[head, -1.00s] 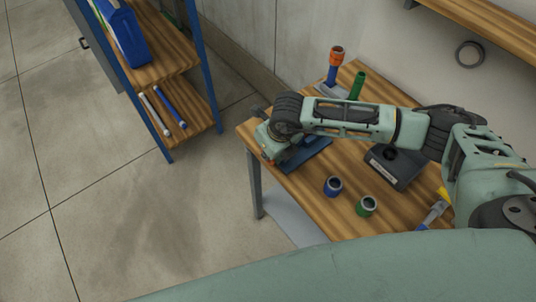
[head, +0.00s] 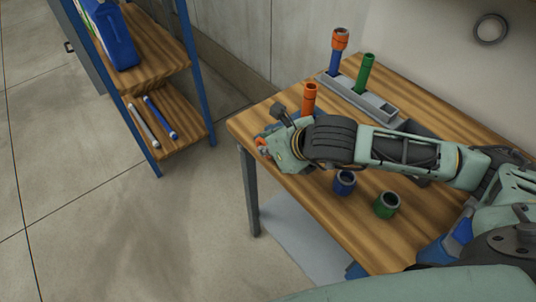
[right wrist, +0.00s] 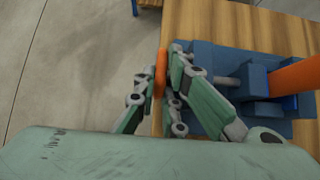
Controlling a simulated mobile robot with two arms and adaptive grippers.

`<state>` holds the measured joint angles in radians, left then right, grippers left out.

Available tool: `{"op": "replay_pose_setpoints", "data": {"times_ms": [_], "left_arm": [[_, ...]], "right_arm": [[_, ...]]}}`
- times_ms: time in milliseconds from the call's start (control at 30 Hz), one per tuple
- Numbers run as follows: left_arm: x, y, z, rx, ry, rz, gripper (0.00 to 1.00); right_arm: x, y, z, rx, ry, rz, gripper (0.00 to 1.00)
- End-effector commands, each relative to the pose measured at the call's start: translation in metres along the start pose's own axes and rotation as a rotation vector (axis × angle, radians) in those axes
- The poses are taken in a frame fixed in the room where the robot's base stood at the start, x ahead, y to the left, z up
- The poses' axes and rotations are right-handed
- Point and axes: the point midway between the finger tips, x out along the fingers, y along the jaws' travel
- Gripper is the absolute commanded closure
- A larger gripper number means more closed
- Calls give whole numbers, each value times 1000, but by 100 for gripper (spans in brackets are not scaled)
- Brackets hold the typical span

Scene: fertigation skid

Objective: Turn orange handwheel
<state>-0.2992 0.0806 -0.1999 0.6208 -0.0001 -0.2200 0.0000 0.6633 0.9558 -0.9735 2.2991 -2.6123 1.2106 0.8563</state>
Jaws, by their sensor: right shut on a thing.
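The orange handwheel (right wrist: 160,72) shows edge-on in the right wrist view, at the table's edge beside a blue vise (right wrist: 204,92). My right gripper (right wrist: 157,88) is shut on the handwheel, with fingers on both sides of it. An orange tube (right wrist: 296,77) stands at the vise; it also shows upright in the head view (head: 309,98). In the head view my right gripper (head: 270,145) is at the table's near-left corner, and my arm hides most of the vise. My left gripper is not in view.
A grey rack (head: 375,102) on the wooden table holds a blue tube with an orange top (head: 338,52) and a green tube (head: 364,73). Blue (head: 344,183) and green (head: 387,205) fittings stand near my arm. A shelf (head: 160,62) stands left, across open floor.

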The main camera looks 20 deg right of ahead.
Motion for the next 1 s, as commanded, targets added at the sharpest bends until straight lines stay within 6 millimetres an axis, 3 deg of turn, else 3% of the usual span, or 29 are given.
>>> {"op": "replay_pose_setpoints", "data": {"times_ms": [567,600,667,1000], "left_arm": [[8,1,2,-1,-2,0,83],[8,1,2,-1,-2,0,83],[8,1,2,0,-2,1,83],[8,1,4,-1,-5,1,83]], "right_arm": [[0,0,0,-1,-19,0,100],[0,0,0,-1,-19,0,88],[0,0,0,-1,-18,0,83],[-2,0,1,0,-19,0,83]]}}
